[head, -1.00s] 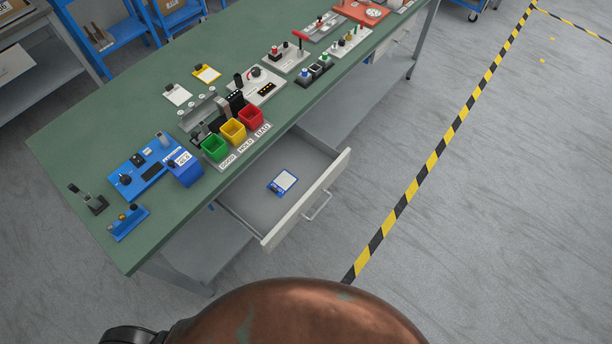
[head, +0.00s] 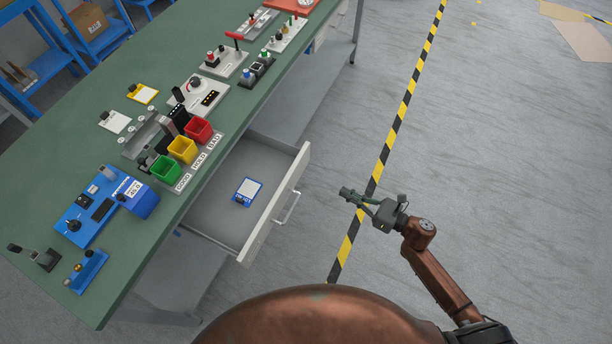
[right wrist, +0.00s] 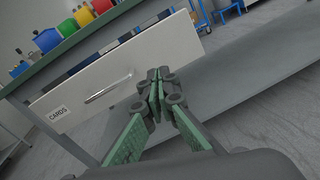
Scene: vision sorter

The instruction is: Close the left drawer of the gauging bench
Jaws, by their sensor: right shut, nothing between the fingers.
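The left drawer (head: 262,228) of the green-topped gauging bench (head: 120,290) is pulled out in the head view. A blue and white card-like item (head: 248,190) lies inside it. Its white front carries a bar handle (head: 289,207). In the right wrist view the drawer front (right wrist: 125,80) shows its handle (right wrist: 108,90) and a label reading CARDS (right wrist: 59,114). My right gripper (head: 346,193) is shut and empty, to the right of the drawer front and apart from it in the head view. In the right wrist view its fingertips (right wrist: 158,74) overlap the front's right part. My left gripper is out of view.
Green, yellow and red bins (head: 182,149) stand on the bench edge above the drawer. Blue devices and several fixtures cover the top. A lower shelf (head: 180,275) lies beneath. The floor right of the bench is clear, with a black and yellow stripe (head: 403,110).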

